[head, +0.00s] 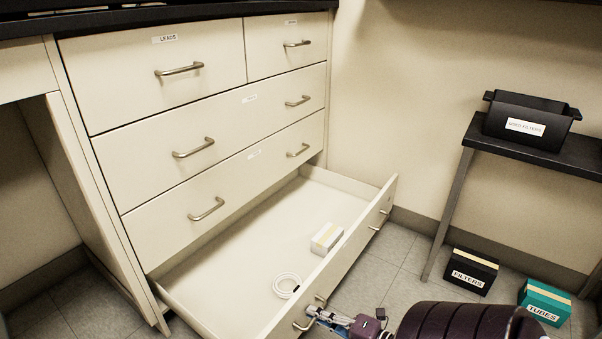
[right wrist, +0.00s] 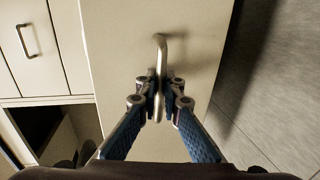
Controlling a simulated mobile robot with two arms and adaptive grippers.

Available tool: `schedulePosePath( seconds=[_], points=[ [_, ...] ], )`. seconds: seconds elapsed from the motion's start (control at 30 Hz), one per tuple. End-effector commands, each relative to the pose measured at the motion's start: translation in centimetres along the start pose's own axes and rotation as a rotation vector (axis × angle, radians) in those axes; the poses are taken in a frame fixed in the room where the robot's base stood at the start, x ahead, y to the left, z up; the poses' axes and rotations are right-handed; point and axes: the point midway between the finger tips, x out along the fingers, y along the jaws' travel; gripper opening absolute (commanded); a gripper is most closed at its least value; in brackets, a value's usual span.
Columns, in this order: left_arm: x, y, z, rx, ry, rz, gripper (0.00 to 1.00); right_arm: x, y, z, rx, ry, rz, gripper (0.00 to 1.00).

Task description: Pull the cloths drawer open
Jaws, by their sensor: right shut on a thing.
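The bottom drawer (head: 235,240) of the cream cabinet stands pulled far out; its label is not readable here, so I cannot tell that it is the cloths drawer. A white box with a yellowish top (head: 327,238) and a white ring-shaped coil (head: 287,286) lie inside it. My right gripper (head: 312,314) is at the handle near the left end of its front. In the right wrist view, the gripper's fingers (right wrist: 158,98) are shut on that bar handle (right wrist: 161,52). My left gripper is not in view.
The drawers above are closed, one labelled LEADS (head: 165,39). At right, a black bin (head: 530,120) sits on a dark side table (head: 560,153). On the floor stand a black FILTERS box (head: 470,271) and a green TUBES box (head: 545,301). Tiled floor lies between.

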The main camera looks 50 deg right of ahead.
Motion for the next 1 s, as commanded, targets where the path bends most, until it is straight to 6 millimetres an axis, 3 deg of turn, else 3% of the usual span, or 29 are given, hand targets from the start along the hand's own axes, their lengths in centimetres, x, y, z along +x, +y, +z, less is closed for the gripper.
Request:
schedulePosePath(
  seconds=[0.2, 0.63, 0.73, 1.0],
  points=[
    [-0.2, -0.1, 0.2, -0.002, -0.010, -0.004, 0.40, -1.7, -0.3, -0.1, 0.001, 0.002, 0.000, 0.00],
    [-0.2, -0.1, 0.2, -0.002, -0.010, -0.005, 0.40, -2.0, -0.5, -0.2, 0.000, 0.004, 0.001, 0.00],
    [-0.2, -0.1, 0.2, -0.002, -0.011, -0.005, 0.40, -2.0, -0.5, -0.2, 0.000, 0.004, 0.001, 0.15],
    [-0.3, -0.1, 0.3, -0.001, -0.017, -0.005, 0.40, -2.0, -0.5, -0.1, 0.000, 0.002, 0.000, 0.15]
  ],
)
